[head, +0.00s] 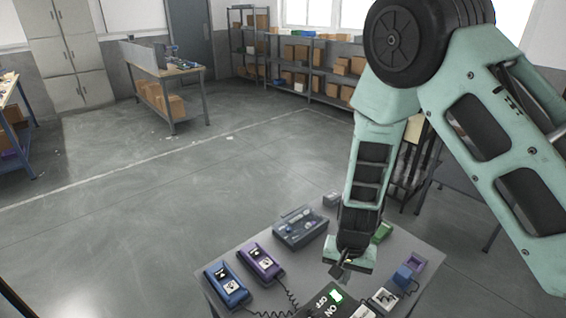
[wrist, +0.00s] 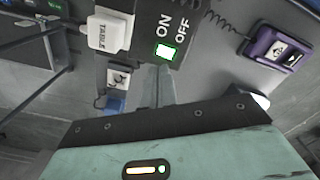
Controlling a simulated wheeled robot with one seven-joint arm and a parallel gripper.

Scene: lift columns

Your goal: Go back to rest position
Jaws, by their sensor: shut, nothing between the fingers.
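My gripper (head: 345,268) hangs over the grey table (head: 236,248) in the head view, above the panel with the ON/OFF switch. It is shut and empty. The black ON/OFF panel (head: 318,300) has a switch lit green (head: 336,297); the lit switch also shows in the wrist view (wrist: 166,52). My gripper is apart from the switch in the wrist view, as far as I can tell. My arm reaches down from the upper right of the head view.
A blue handset (head: 228,286) and a purple handset (head: 260,262) lie at the table's left. A grey case (head: 300,228) stands behind them. A white block marked TABLE (wrist: 110,30) is beside the panel. Open floor (head: 130,220) lies to the left.

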